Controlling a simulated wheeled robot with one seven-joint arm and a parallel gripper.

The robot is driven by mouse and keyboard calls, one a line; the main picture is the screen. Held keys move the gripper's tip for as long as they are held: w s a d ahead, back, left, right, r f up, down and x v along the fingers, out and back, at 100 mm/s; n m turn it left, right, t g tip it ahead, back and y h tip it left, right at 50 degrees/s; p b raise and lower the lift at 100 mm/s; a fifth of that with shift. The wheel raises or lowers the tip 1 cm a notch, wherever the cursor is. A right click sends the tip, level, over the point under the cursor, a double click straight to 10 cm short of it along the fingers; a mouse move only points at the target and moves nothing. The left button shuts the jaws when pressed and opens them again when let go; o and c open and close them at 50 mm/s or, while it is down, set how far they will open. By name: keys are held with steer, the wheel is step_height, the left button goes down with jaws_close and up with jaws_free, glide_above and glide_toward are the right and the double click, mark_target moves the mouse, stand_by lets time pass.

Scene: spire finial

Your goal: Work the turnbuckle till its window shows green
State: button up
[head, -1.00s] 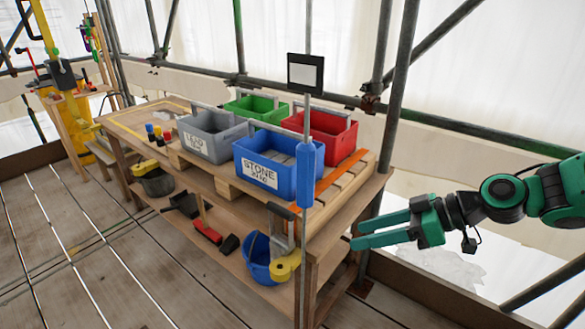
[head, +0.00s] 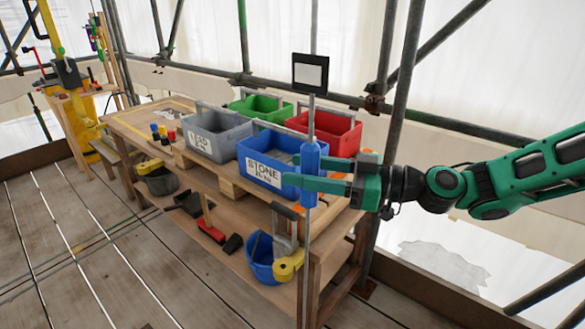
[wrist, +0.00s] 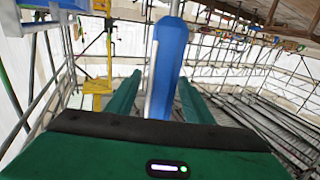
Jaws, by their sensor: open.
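The turnbuckle is a blue sleeve (head: 309,172) on a thin upright grey rod (head: 305,250) in front of the bench. In the wrist view the blue sleeve (wrist: 168,55) stands between the two open fingers (wrist: 160,88), with a gap visible on either side. My gripper hides part of the sleeve.
A wooden bench (head: 235,190) behind holds a blue bin (head: 262,173) marked stone, a grey bin (head: 213,143), a green bin (head: 245,107) and a red bin (head: 335,128). A blue bucket (head: 262,262) sits low near the rod. A scaffold pole (head: 402,100) stands behind my arm. The deck at left is clear.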

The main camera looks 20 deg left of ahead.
steer(key=shift+a, duration=1.35)
steer(key=c, duration=1)
steer(key=shift+c, duration=0.2)
steer(key=shift+n+g, duration=0.3)
steer(key=shift+g, duration=0.1)
steer(key=shift+s+d+n+g+h, duration=0.35)
steer(key=shift+s+n+g+h, duration=0.15)
steer(key=shift+n+g+h, duration=1.65)
steer(key=shift+s+d+n+g+h, duration=0.4)
steer(key=shift+n+g+h, duration=0.65)
steer(key=shift+n+g, duration=1.15)
steer(key=shift+s+d+n+g+h, duration=0.25)
steer(key=shift+s+n+g+h, duration=0.35)
steer(key=shift+n+g+h, duration=1.65)
steer(key=shift+d+r+g+h, duration=0.15)
steer(key=shift+g+h, duration=0.1)
steer(key=shift+g, duration=0.4)
steer(key=shift+d+f+g+h, duration=0.1)
steer(key=shift+d+g+h, duration=0.1)
steer(key=shift+g, duration=0.45)
